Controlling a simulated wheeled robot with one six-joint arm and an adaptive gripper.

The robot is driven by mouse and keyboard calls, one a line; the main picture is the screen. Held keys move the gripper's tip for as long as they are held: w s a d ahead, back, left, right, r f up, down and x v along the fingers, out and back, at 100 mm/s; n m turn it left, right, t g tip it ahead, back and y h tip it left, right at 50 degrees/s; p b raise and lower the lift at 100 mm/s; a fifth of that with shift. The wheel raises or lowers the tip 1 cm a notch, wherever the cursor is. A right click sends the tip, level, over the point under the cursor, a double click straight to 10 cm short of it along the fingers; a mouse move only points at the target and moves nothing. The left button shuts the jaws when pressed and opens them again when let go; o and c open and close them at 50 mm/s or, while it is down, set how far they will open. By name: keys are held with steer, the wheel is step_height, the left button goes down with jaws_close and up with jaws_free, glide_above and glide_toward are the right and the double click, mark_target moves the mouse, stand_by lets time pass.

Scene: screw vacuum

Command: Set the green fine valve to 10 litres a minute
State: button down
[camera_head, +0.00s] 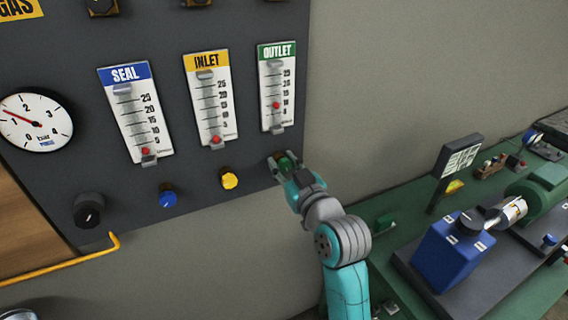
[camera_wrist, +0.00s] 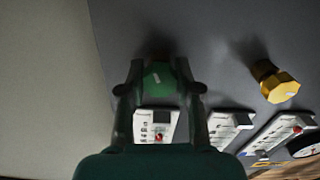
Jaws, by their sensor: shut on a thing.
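The green valve knob (camera_head: 286,160) sits on the grey panel below the green-headed OUTLET flow meter (camera_head: 277,88). My gripper (camera_head: 285,168) is shut on this knob. In the wrist view the green knob (camera_wrist: 160,78), with a pale mark on its face, is between my two dark fingers (camera_wrist: 160,90). The red float (camera_head: 276,105) of the OUTLET meter stands low on its scale, about level with the 10 mark; the print is too small to read exactly. The meter (camera_wrist: 155,124) also shows in the wrist view, partly hidden by my gripper.
The yellow knob (camera_head: 229,181) and blue knob (camera_head: 167,198) are to the left, below the INLET meter (camera_head: 209,100) and SEAL meter (camera_head: 134,115). A black knob (camera_head: 89,210) and a dial gauge (camera_head: 36,120) are farther left. A green bench (camera_head: 409,212) with machinery stands at the right.

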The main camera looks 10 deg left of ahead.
steer(key=shift+m, duration=0.8)
steer(key=c, duration=0.8)
jaws_free()
steer(key=v, duration=1.2)
steer(key=shift+f, duration=0.1)
